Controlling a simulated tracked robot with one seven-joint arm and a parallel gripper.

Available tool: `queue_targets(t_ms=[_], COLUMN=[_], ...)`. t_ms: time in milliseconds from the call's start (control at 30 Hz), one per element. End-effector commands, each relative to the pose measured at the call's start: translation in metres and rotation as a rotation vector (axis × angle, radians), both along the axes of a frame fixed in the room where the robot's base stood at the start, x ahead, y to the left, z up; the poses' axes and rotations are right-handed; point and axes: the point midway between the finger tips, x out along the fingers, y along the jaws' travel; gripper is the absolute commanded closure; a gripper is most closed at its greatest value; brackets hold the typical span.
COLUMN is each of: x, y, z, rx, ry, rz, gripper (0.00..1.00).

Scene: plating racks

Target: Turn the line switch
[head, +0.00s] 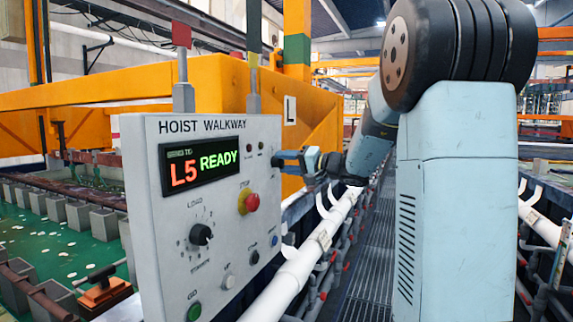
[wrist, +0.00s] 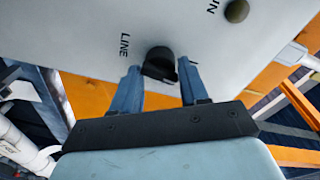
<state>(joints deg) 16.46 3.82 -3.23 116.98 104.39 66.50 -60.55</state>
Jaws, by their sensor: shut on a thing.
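The line switch (wrist: 162,55) is a round black knob on a pale panel face, beside the printed word LINE in the wrist view. My gripper (wrist: 158,72) has its two blue fingers on either side of this knob, shut on it. The fingertips partly cover a second mark to the right of the knob. In the head view my gripper (head: 281,158) reaches in from the right to the right edge of the control panel (head: 160,240).
The panel is headed HOIST WALKWAY, with a display (head: 200,163) reading L5 READY. It carries a red stop button (head: 251,203), a black load knob (head: 201,234) and a green button (head: 194,311). White pipes (head: 300,265) and a grated walkway (head: 372,270) run alongside.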

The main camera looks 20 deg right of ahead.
Motion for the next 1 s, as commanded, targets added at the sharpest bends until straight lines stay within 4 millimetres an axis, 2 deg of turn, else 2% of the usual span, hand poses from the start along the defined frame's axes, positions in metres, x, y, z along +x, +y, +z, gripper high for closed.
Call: queue_targets(t_ms=[600, 1000], x=[0.0008, 0.0009], y=[-0.0010, -0.0017], z=[-0.0020, -0.0028], rx=[0.364, 0.553], ry=[0.418, 0.630], rz=[-0.001, -0.002], gripper=[0.86, 0.87])
